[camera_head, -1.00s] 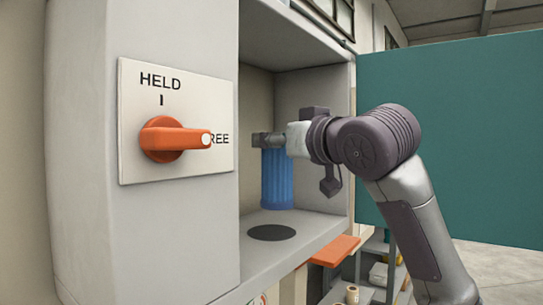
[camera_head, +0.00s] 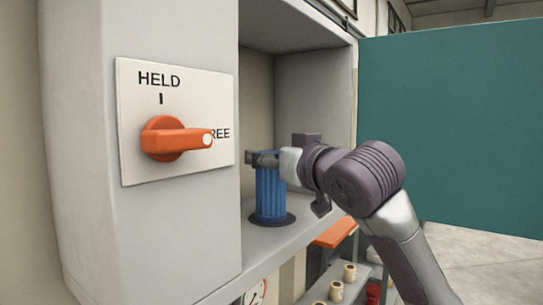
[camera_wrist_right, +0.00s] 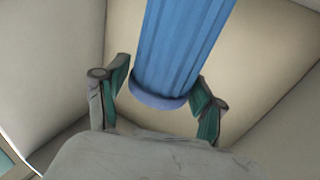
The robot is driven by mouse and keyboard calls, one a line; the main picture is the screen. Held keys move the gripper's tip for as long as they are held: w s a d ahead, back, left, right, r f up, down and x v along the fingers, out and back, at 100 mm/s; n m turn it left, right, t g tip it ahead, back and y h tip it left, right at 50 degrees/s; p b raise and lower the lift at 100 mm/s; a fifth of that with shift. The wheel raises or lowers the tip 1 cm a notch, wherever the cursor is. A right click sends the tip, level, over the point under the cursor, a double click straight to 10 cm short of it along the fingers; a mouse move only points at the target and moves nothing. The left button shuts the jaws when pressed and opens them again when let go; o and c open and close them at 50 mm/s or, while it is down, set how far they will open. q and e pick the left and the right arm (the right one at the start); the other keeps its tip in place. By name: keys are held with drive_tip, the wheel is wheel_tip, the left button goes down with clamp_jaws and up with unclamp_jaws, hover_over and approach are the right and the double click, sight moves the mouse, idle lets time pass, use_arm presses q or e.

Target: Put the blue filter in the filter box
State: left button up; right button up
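The blue filter (camera_head: 270,195) stands upright on the dark round disc (camera_head: 287,220) on the floor of the open grey filter box (camera_head: 310,100). My right gripper (camera_head: 264,158) is at the filter's top end, reaching in from the right. In the right wrist view the filter (camera_wrist_right: 180,50) lies between the two green-padded fingers of my right gripper (camera_wrist_right: 161,92). A gap shows on both sides, so the gripper is open. The orange handle (camera_head: 172,138) on the panel points right, towards FREE. My left gripper is not in view.
The box's left side (camera_head: 170,230) and its right inner wall (camera_head: 320,110) flank the opening. Below it are an orange panel (camera_head: 335,232) and a shelf with cream cylinders (camera_head: 349,272). A teal partition (camera_head: 450,130) stands at the right.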

drive_tip(key=shift+o, duration=0.7)
drive_tip(key=shift+r, duration=0.2)
drive_tip(key=b+v, duration=0.6)
drive_tip(key=v, duration=0.6)
drive_tip(key=shift+b, duration=0.4)
drive_tip(key=shift+f, duration=0.1)
